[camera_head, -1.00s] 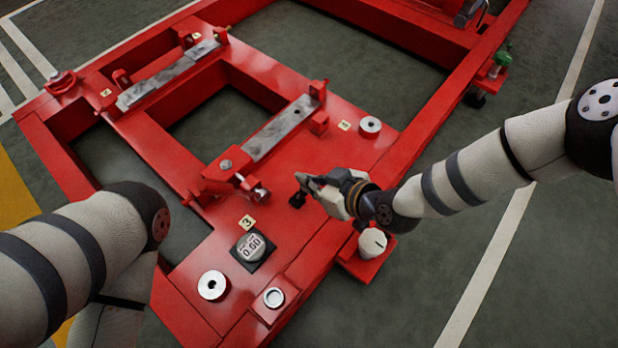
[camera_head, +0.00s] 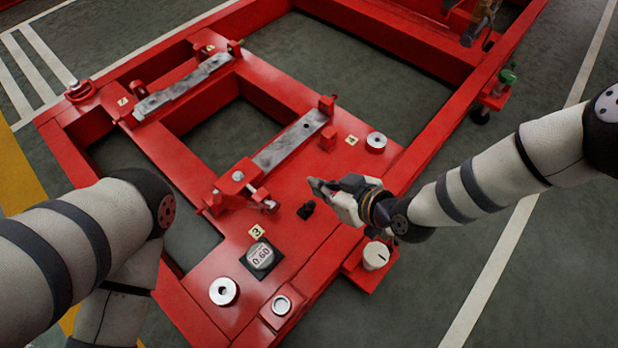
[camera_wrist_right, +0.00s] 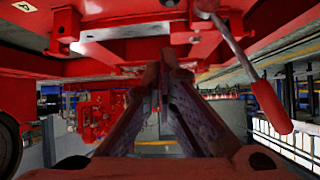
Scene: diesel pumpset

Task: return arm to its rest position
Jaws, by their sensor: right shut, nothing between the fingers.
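My right arm (camera_head: 465,192) comes in from the right. Its gripper (camera_head: 316,188) is shut and empty, held over the near right part of the red pumpset frame (camera_head: 318,238), just above a small black knob (camera_head: 307,209) in the picture. In the right wrist view the two fingers (camera_wrist_right: 163,78) meet at their tips with nothing between them. My left arm (camera_head: 85,235) is bent at the lower left; its gripper is out of the picture.
A round digital gauge (camera_head: 262,256) reading 0.60, metal washers (camera_head: 223,291) and a white knob (camera_head: 376,255) sit on the frame. Two grey bars (camera_head: 290,140) lie across it. A red-handled lever (camera_wrist_right: 268,105) is near the fingers' right side. Open floor lies right.

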